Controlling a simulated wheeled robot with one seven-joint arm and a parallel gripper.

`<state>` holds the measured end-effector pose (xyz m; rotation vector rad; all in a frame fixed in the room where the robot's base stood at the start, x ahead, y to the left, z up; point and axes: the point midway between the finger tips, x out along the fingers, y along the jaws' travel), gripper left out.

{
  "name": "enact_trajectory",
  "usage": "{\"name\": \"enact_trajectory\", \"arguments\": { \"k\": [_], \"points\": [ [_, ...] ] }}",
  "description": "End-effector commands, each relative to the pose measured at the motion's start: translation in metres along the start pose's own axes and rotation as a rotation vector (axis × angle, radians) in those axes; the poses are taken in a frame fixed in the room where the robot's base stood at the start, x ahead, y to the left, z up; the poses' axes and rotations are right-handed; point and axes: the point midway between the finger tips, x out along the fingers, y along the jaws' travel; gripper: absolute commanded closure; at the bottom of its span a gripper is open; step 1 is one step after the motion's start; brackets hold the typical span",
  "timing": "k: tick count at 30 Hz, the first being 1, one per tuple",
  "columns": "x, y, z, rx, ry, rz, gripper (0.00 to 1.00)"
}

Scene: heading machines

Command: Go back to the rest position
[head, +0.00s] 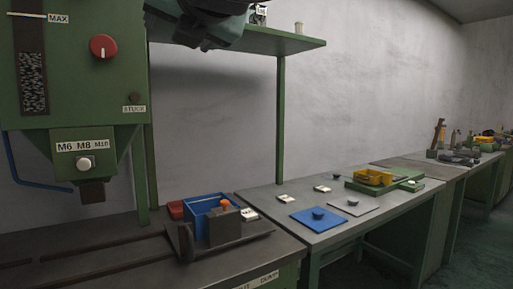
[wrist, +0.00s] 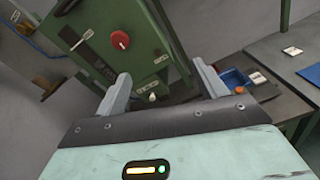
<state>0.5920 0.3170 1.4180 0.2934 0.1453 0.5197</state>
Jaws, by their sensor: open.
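My gripper (wrist: 163,92) shows in the wrist view with its two grey fingers spread wide and nothing between them. Beyond the fingers is the green heading machine (wrist: 105,35), tilted in that view, with its red knob. In the head view the same machine (head: 70,75) stands at the left, with a MAX gauge, a red knob (head: 103,46) and an M6 M8 M10 selector (head: 85,162). Part of my arm shows at the top of the head view; my gripper's fingers are not visible there.
A blue bin (head: 203,204) and a dark block with an orange knob (head: 224,225) stand at the machine's bench. The grey table (head: 290,193) to the right holds a blue mat (head: 318,219), a yellow tray (head: 372,177) and white labels. A green shelf (head: 260,40) overhangs the bench.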

Motion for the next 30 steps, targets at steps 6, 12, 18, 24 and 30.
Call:
{"name": "enact_trajectory", "arguments": {
  "k": [6,12,18,24,30],
  "points": [
    [0.0,-0.024,-0.032,0.159,0.089,-0.07,0.29],
    [-0.006,-0.059,-0.079,0.392,0.201,-0.195,0.29],
    [-0.03,-0.11,-0.145,0.74,0.319,-0.43,0.29],
    [-0.101,-0.181,-0.241,1.28,0.366,-0.912,0.29],
    [-0.201,-0.226,-0.317,1.777,0.183,-1.49,0.29]
  ]
}}
